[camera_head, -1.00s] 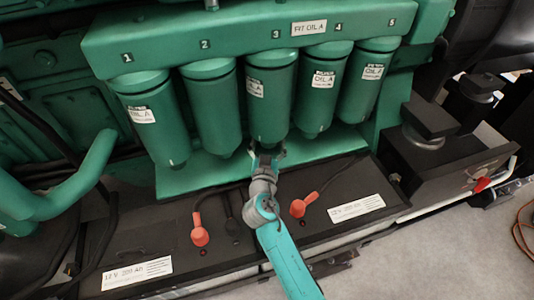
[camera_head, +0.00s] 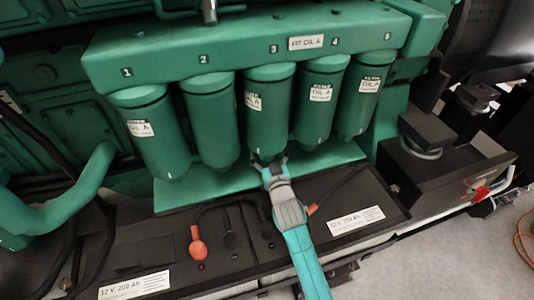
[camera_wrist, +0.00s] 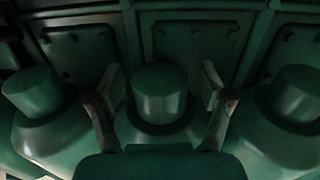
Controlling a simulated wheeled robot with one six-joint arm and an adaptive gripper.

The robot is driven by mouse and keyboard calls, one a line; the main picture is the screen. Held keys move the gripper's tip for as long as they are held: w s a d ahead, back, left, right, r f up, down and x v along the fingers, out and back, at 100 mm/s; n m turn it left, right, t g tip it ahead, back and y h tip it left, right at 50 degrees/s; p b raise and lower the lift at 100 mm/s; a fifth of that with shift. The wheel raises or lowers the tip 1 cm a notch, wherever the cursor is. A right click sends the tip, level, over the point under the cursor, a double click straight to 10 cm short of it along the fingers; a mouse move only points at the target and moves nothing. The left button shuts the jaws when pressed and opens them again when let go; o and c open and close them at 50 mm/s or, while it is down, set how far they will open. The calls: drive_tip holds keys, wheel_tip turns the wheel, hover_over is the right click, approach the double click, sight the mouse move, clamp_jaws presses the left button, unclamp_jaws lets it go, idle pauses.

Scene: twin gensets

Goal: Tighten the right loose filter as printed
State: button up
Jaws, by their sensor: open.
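A row of green filters hangs under a green header (camera_head: 235,50) numbered 1 to 5, with a printed plate (camera_head: 308,43) that seems to read "FIT OIL A". Filter 1 (camera_head: 155,145), filter 3 (camera_head: 268,120), filter 4 (camera_head: 317,110) and filter 5 (camera_head: 361,105) show white labels. Filter 2 (camera_head: 213,130) shows none. I cannot tell which filter is loose. My gripper (camera_head: 268,160) is at the lower end of filter 3. In the wrist view my open fingers (camera_wrist: 160,103) stand either side of the middle filter's narrow end (camera_wrist: 158,88), with gaps visible.
Neighbouring filters (camera_wrist: 35,90) (camera_wrist: 298,95) sit close on both sides. A green ledge (camera_head: 190,190) lies below the row. Black batteries with a red terminal cap (camera_head: 197,244) and cables are in front. A green pipe (camera_head: 75,195) stands at left.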

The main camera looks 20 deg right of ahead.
drive_tip(key=shift+n+y, duration=1.2)
drive_tip(key=shift+y, duration=0.9)
drive_tip(key=shift+n+g+y, duration=0.5)
drive_tip(key=shift+n+y, duration=0.5)
drive_tip(key=shift+y, duration=0.3)
drive_tip(key=shift+n+y, duration=0.4)
drive_tip(key=shift+y, duration=0.1)
drive_tip(key=shift+a, duration=0.1)
drive_tip(key=shift+m+h, duration=0.6)
drive_tip(key=shift+h, duration=0.2)
drive_tip(key=shift+m+t+h, duration=0.3)
drive_tip(key=shift+m+h, duration=0.3)
drive_tip(key=shift+h, duration=0.3)
drive_tip(key=shift+m+h, duration=1.1)
drive_tip(key=shift+h, duration=0.6)
drive_tip(key=shift+m+h, duration=0.9)
drive_tip(key=shift+h, duration=0.5)
